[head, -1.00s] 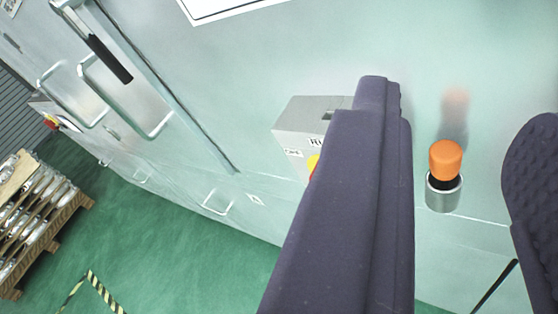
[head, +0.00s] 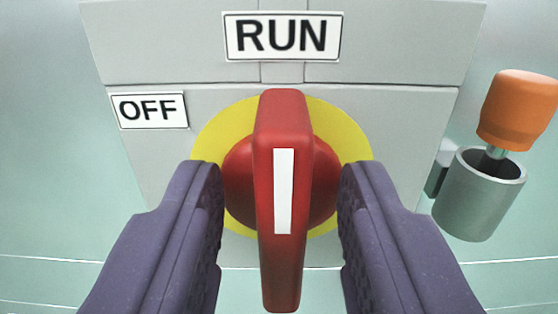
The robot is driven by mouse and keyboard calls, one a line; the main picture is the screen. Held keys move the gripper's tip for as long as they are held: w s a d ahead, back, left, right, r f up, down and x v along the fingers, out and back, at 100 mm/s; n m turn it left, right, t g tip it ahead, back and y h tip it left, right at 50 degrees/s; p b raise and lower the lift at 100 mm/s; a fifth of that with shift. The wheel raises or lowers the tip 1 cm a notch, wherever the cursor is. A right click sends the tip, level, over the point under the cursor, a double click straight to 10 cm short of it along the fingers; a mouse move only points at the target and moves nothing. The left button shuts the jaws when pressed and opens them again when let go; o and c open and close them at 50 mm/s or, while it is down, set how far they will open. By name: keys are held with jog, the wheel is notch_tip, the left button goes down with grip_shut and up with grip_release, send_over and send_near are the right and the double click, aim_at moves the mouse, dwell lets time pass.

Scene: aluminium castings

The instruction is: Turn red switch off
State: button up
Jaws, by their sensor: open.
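The red switch (head: 282,120) is a rotary knob with a long handle and a white stripe, on a round yellow plate (head: 218,130). Its handle stands nearly upright, with its upper end toward the RUN label (head: 282,36). The OFF label (head: 149,109) is to the upper left of the knob. My gripper (head: 281,185) is open, with one dark purple finger on each side of the red handle. A gap shows between each finger and the handle. Whether the fingers touch the round base of the knob I cannot tell.
The switch sits on a grey box (head: 400,115) on a pale green panel (head: 50,180). To the right, close to the box, an orange-capped part (head: 517,108) stands in a grey metal cup (head: 478,200).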

jog(key=shift+c, duration=0.2)
jog(key=shift+r, duration=0.1)
grip_shut()
jog(key=shift+r+p, duration=0.1)
jog(key=shift+p, duration=0.2)
jog(key=n+p, duration=0.2)
jog(key=n, duration=0.1)
jog(key=shift+a+r, duration=0.1)
jog(key=n+p, duration=0.1)
jog(key=n, duration=0.1)
jog(key=n+p, duration=0.1)
jog(key=n, duration=0.2)
jog(key=shift+w+a+n+p, duration=0.1)
jog(key=shift+a+n+p, duration=0.1)
jog(key=shift+n+p, duration=0.1)
jog(key=n, duration=0.3)
jog(key=n+p, duration=0.1)
jog(key=n, duration=0.2)
jog(key=f+n+p, duration=0.1)
jog(key=n, duration=0.2)
jog(key=shift+a, duration=0.2)
